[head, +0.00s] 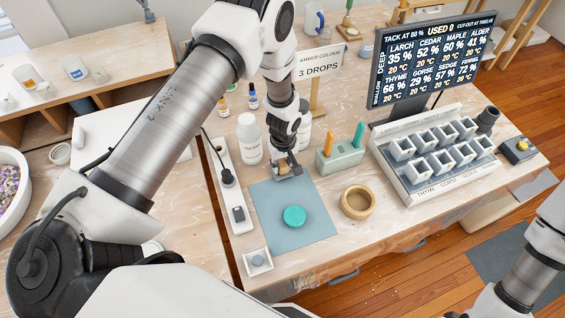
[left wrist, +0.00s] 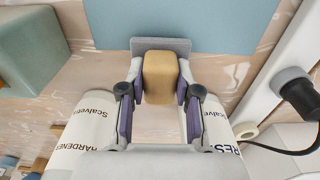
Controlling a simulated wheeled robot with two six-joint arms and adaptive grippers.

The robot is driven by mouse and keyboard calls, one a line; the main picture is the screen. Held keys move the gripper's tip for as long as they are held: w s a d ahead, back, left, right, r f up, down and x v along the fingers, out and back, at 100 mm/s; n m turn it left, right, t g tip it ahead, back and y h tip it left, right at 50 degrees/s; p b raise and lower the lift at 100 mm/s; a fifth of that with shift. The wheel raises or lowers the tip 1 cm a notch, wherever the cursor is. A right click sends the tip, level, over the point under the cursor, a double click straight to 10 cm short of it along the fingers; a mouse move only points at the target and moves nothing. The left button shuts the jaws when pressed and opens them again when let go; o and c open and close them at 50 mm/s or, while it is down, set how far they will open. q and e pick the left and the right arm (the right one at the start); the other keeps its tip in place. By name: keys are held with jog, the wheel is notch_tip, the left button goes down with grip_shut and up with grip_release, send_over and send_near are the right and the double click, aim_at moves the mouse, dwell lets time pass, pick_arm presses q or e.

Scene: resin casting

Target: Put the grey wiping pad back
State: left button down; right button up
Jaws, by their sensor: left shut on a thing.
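The grey wiping pad has a grey plate and a tan block as its grip. My left gripper (head: 287,165) is shut on the tan block, which shows between its fingers in the left wrist view (left wrist: 160,78). The grey plate (left wrist: 150,44) sits beyond the fingertips, beside the edge of the blue mat (left wrist: 190,20). In the head view the pad is near the far edge of that mat (head: 265,215), partly hidden by the gripper. I cannot tell whether it touches the table. My right gripper is not in view.
White bottles stand close on both sides of the gripper: hardener (left wrist: 85,125) and resin (left wrist: 222,130). A pen holder (head: 338,160) stands to the right. A teal disc (head: 294,216) lies on the mat; a wooden ring (head: 357,202) is beside it. A mould rack (head: 435,155) stands further right.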

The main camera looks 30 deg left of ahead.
aim_at(283, 164)
pick_arm(q)
jog(key=shift+f, duration=0.4)
jog(key=c, duration=0.8)
grip_release()
jog(key=shift+r, duration=0.1)
jog(key=shift+r, duration=0.4)
notch_tip(283, 164, up, 12)
jog(key=shift+s+d+r+b, duration=0.1)
jog(key=shift+d+b, duration=0.05)
jog(key=shift+b, duration=0.95)
